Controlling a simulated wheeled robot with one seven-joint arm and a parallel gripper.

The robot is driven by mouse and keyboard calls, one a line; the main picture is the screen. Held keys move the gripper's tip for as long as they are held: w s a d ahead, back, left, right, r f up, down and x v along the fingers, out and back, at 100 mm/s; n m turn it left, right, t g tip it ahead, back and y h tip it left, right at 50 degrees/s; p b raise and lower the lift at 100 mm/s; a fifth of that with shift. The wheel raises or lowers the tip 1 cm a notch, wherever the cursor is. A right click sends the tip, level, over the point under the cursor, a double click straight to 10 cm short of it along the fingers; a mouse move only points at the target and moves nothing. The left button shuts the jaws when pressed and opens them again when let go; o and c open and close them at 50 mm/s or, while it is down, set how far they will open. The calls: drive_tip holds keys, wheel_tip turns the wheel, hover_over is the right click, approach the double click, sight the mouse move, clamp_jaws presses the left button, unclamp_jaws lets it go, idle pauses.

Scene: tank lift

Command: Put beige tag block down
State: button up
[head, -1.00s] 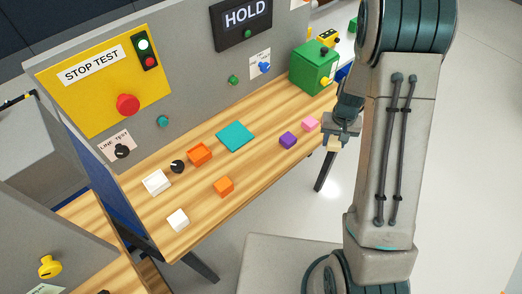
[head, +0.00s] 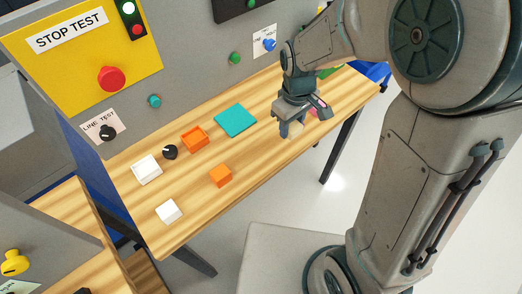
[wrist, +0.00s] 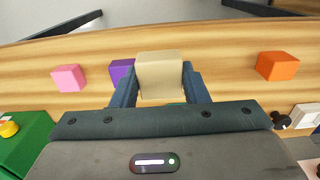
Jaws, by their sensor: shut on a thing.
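The beige tag block (head: 295,131) is held between the fingers of my gripper (head: 291,127), over the right part of the wooden table (head: 262,150) in the head view. In the wrist view the beige block (wrist: 160,75) sits between the two dark fingers, and my gripper (wrist: 160,92) is shut on it. I cannot tell whether the block touches the table. A purple block (wrist: 121,70) is partly covered behind it in the wrist view. A teal square (head: 235,120) lies left of my gripper in the head view.
A pink block (wrist: 68,78) and an orange block (wrist: 277,66) stand on either side. A white block (head: 169,211), white tray (head: 147,169), orange tray (head: 195,140) and black knob (head: 170,152) are further left. The grey panel (head: 190,80) rises behind.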

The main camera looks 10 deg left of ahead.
hover_over(261, 155)
wheel_tip(261, 155, down, 5)
drive_tip(key=shift+s+p, duration=0.15)
drive_tip(key=shift+p, duration=0.25)
drive_tip(key=shift+f, duration=1.95)
drive_tip(key=shift+f, duration=0.25)
drive_tip(key=o, duration=1)
drive_tip(key=shift+r, duration=0.1)
drive_tip(key=shift+r, duration=0.1)
wheel_tip(261, 155, up, 12)
drive_tip(key=shift+r, duration=0.1)
